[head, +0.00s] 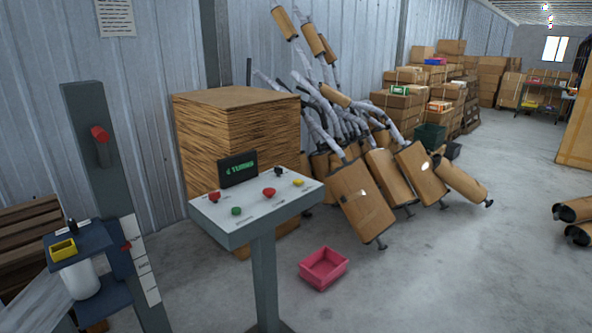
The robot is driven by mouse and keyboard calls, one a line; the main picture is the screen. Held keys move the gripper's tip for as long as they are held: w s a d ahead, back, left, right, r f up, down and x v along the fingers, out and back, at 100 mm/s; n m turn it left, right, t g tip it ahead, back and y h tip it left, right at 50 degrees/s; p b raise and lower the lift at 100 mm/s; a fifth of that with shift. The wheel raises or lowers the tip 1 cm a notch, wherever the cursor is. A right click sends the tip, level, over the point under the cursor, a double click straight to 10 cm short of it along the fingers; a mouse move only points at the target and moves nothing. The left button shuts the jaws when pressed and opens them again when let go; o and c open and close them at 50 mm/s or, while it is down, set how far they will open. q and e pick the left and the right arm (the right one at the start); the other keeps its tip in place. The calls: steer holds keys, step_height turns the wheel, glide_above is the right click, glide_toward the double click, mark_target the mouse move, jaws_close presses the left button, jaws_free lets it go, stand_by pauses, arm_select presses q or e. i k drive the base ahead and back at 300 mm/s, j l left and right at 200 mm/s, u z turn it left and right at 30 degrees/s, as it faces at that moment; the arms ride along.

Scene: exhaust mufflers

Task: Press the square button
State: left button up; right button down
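A control console (258,222) stands on a grey post in the middle of the head view. Its sloped light top carries a red button (214,196), a green button (236,211), a larger red button (268,193), a yellow button (298,183) and a small black knob (278,171). They are too small to tell which one is square. A dark screen with green text (239,169) stands at the back of the console top. Neither of my grippers is in view, and nothing touches the console.
A blue-grey machine (88,238) with a yellow box-shaped part (62,250) stands at the left. A pink bin (323,268) lies on the floor right of the console post.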

mark_target(298, 183)
steer(key=i+u, duration=0.2)
steer(key=i, duration=1.75)
